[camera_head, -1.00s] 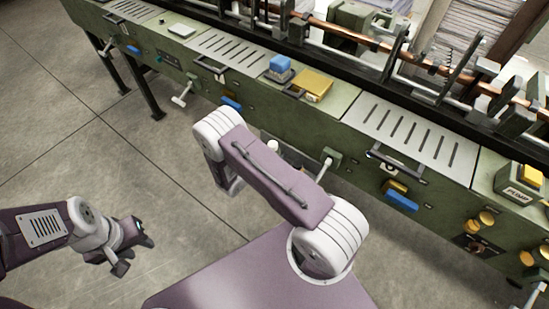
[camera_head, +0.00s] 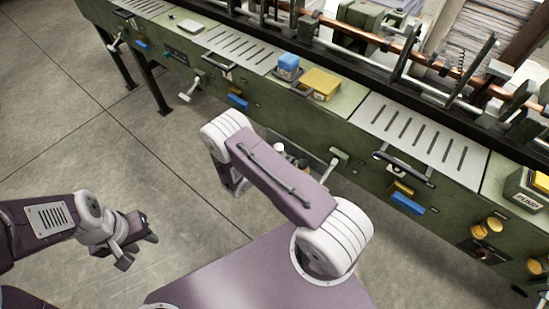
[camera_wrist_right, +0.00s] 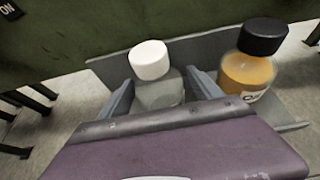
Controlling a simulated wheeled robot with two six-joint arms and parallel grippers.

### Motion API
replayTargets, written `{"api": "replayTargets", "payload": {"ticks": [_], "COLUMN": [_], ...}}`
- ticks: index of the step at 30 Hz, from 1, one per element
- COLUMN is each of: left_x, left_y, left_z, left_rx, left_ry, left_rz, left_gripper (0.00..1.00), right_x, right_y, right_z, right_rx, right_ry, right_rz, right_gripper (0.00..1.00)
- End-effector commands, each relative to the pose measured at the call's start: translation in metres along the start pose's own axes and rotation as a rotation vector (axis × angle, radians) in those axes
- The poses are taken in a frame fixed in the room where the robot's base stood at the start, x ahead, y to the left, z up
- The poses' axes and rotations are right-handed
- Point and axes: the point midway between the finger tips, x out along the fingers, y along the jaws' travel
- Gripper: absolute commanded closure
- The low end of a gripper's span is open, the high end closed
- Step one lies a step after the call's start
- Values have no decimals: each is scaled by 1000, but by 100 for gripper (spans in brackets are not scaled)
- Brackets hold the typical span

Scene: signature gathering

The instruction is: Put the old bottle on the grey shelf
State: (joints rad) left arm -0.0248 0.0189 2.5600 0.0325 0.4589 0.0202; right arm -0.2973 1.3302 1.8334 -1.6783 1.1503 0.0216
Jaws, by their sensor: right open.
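In the right wrist view a clear, greyish bottle with a white cap (camera_wrist_right: 150,60) stands between the two fingers of my right gripper (camera_wrist_right: 162,90), which is open around it. Contact is not clear, and its lower part is hidden by the gripper body. A bottle of amber liquid with a black cap (camera_wrist_right: 247,73) stands to its right. Both are at a grey shelf (camera_wrist_right: 207,54) against the green machine. Which bottle is the old one I cannot tell. In the head view the white cap (camera_head: 280,147) shows behind my right arm. My left gripper (camera_head: 140,243) hangs over the floor, away from the shelf.
The long green machine (camera_head: 300,115) runs across the back, with protruding handles, a lever (camera_head: 337,160) near the shelf and blue and yellow blocks (camera_head: 320,84) on top. The concrete floor (camera_head: 60,130) at left is open.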

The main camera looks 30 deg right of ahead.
Motion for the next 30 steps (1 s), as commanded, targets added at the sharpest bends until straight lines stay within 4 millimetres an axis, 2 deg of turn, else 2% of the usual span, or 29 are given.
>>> {"api": "replayTargets", "payload": {"ticks": [12,15,19,24,26,29,30], "left_x": [-8,-9,-9,-9,-9,-9,-9], "left_y": [0,0,0,0,0,0,0], "left_z": [-1,-1,-1,-1,-1,-1,-1], "left_rx": [0,0,0,0,0,0,0], "left_ry": [0,0,0,0,0,0,0], "left_rz": [0,0,0,0,0,0,0], "left_gripper": [64,64,64,64,64,64,64], "right_x": [-90,-106,-117,-120,-119,-125,-132], "right_y": [2,1,0,-3,-13,-50,-68], "right_z": [1,0,0,2,10,31,38], "right_rx": [-1,0,-1,13,66,272,395], "right_ry": [0,0,0,9,41,166,238], "right_rz": [7,5,3,-15,-71,-271,-376], "right_gripper": [26,26,26,26,26,26,26]}}
